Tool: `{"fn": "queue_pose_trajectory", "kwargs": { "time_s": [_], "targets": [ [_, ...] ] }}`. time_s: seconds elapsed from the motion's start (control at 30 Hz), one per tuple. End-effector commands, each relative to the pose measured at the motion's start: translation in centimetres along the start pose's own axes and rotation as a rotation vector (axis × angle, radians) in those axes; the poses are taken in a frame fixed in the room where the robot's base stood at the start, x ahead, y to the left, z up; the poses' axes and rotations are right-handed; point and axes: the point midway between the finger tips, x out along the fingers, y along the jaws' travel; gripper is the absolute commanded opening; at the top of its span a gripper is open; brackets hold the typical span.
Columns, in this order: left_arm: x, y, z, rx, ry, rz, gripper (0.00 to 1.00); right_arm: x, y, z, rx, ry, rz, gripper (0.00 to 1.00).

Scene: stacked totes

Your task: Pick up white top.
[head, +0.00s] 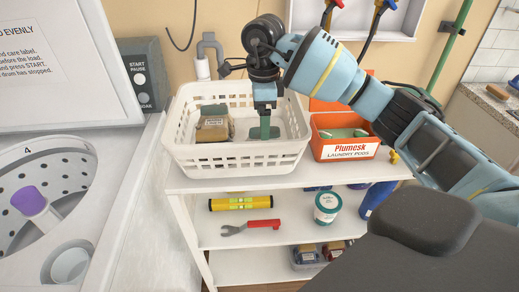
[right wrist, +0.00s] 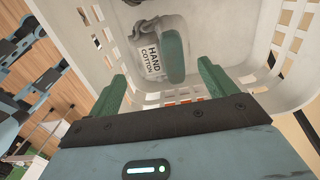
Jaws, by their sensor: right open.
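A white basket (head: 235,158) with slotted walls stands on top of the white shelf unit. In the right wrist view, a pale grey-white bundle labelled HAND COTTON (right wrist: 152,60) lies in the basket (right wrist: 235,25); it looks like the white top. A dark green rounded piece (right wrist: 173,58) lies against it. In the head view the bundle is mostly hidden behind my right gripper (head: 265,135), which points down into the basket. In the right wrist view the right gripper (right wrist: 163,82) is open, its green fingers apart with nothing between them. My left gripper is not in view.
A brown and green folded item (head: 213,125) lies in the basket's left part. An orange laundry pods box (head: 345,152) stands close to the right. A washer with an open drum (head: 45,190) is at the left. A wrench and tubs fill lower shelves.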

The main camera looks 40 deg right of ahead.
Motion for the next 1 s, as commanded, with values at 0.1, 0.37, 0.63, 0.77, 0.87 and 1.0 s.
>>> {"fn": "queue_pose_trajectory", "kwargs": {
  "time_s": [0.1, 0.37, 0.63, 0.77, 0.87, 1.0],
  "targets": [
    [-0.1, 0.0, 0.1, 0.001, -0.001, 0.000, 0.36, 0.7, 0.0, 0.0, 0.000, 0.001, 0.001, 0.84],
    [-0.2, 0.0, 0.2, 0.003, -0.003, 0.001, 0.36, 2.5, 0.0, -0.1, -0.001, 0.000, 0.001, 0.84],
    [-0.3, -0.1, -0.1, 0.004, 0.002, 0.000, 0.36, 5.0, 0.0, -0.3, 0.000, 0.001, 0.003, 0.84],
    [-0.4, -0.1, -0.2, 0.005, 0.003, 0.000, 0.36, 6.7, 0.0, -0.3, 0.000, 0.000, 0.001, 0.84],
    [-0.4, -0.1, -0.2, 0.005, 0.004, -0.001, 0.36, 7.5, 0.0, -0.3, -0.001, 0.000, 0.001, 0.84],
    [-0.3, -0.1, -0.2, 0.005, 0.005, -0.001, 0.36, 7.7, 0.0, -0.3, -0.001, -0.001, -0.001, 0.84]
  ]
}}
